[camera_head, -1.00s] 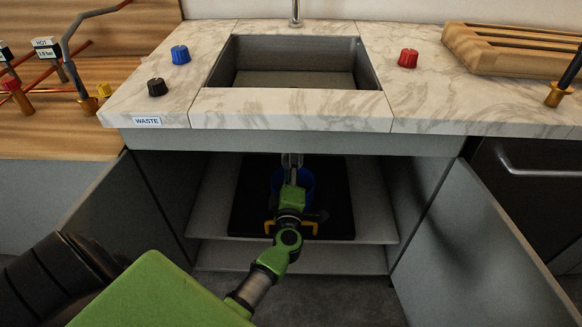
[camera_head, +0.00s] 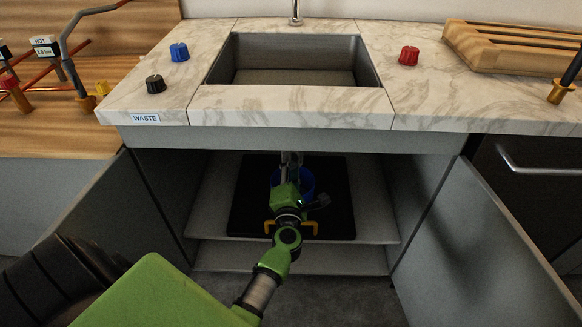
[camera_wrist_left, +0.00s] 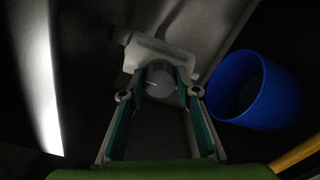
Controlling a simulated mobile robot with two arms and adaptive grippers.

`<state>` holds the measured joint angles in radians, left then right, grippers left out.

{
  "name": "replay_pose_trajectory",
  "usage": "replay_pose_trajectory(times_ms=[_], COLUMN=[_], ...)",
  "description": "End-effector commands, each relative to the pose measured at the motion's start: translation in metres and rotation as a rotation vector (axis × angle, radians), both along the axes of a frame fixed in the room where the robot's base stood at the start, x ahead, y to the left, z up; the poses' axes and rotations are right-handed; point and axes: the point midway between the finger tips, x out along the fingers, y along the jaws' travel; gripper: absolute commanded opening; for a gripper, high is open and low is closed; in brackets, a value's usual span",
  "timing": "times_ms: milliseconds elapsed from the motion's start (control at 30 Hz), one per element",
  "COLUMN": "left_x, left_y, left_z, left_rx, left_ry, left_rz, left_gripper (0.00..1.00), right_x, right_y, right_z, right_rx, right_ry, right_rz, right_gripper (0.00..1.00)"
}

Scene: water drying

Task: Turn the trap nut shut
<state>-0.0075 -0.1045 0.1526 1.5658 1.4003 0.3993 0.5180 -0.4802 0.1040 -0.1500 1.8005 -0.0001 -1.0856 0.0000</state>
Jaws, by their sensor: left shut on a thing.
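The trap nut (camera_wrist_left: 160,80) is a grey round piece with a pale mark on its face, under a pale trap fitting (camera_wrist_left: 160,52) in the left wrist view. My left gripper (camera_wrist_left: 161,84) has its two fingers on either side of the nut and is shut on it. In the head view my green left arm reaches into the open cabinet under the sink, and the gripper (camera_head: 291,165) is small there. My wrist hides the nut in that view. My right gripper is not in view.
The cabinet doors (camera_head: 480,240) stand open on both sides. The sink (camera_head: 295,77) is above.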

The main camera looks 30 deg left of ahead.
Motion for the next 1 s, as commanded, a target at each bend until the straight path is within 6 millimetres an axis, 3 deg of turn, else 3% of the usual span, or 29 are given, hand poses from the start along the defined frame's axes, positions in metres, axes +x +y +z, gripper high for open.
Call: replay_pose_trajectory(times_ms=[500,533,600,1000], left_x=[-0.001,-0.001,-0.0009,-0.0048], left_y=[0.0,0.0,0.0,-0.0029], left_z=[-0.0027,-0.0027,-0.0025,-0.0016], left_rx=[-0.022,-0.022,-0.022,-0.018], left_ry=[-0.008,-0.008,-0.008,-0.009], left_rz=[0.001,0.001,0.001,0.0], left_gripper=[0.08,0.32,0.47,0.47], right_x=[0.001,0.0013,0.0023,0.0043], right_y=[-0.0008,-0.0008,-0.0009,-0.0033], right_z=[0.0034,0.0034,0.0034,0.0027], right_rx=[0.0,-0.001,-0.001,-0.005], right_ry=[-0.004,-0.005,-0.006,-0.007], right_rz=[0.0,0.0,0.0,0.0], right_gripper=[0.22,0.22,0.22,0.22])
